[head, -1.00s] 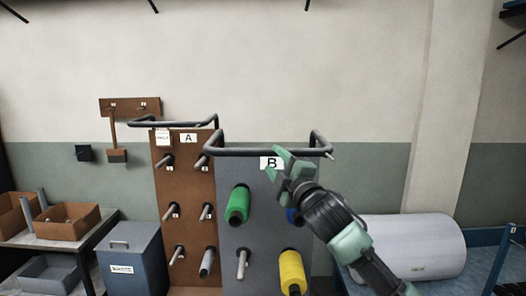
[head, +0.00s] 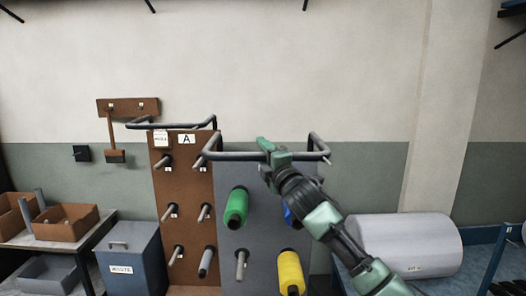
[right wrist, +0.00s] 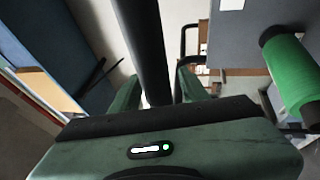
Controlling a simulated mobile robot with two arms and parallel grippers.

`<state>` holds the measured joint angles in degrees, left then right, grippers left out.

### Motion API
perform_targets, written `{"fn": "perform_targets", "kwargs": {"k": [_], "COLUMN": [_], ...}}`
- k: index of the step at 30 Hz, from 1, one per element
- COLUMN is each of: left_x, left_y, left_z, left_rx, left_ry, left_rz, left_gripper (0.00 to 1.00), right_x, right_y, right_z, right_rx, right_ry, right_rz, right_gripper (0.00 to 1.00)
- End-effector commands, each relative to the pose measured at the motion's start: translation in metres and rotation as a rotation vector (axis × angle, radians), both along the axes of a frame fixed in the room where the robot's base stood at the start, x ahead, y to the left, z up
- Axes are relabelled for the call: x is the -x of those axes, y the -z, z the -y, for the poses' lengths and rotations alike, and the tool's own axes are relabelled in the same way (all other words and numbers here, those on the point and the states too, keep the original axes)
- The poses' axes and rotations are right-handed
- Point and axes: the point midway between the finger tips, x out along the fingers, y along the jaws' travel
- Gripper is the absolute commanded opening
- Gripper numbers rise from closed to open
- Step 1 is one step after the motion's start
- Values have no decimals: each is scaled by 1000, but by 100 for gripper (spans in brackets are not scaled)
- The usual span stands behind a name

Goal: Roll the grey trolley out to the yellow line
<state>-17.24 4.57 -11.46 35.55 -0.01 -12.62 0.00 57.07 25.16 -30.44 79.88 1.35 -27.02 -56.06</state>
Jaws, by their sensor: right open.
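The grey trolley (head: 229,180) stands upright in the middle of the head view. Its dark tubular handle (head: 236,156) runs along its top. My right gripper (head: 274,150) is at this handle, over the spot where the B label showed. In the right wrist view the dark handle bar (right wrist: 147,45) runs between the two green fingers of my right gripper (right wrist: 158,86), which are open around it. The trolley's grey panel (right wrist: 232,45) also shows there. My left gripper is out of view. No yellow line shows.
A brown trolley marked A (head: 184,220) stands close on the left. The grey trolley carries green (head: 236,203) and yellow (head: 290,270) spools, and a partly hidden blue one. A waste bin (head: 130,260) stands left, a large pale roll (head: 405,248) right.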

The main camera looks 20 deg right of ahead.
Motion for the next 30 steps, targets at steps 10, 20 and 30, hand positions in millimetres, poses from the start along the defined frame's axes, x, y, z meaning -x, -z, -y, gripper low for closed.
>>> {"fn": "perform_targets", "kwargs": {"k": [10, 20, 30], "left_x": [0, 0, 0], "left_y": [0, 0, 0], "left_z": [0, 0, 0], "left_rx": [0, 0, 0], "left_ry": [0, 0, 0], "left_rz": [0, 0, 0], "left_gripper": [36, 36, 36], "right_x": [0, 0, 0], "right_y": [0, 1, 1], "right_z": [0, 0, 0], "right_rx": [-1, -1, -1], "right_ry": [0, 0, 0], "right_rz": [0, -1, -1], "right_gripper": [3, 0, 0]}}
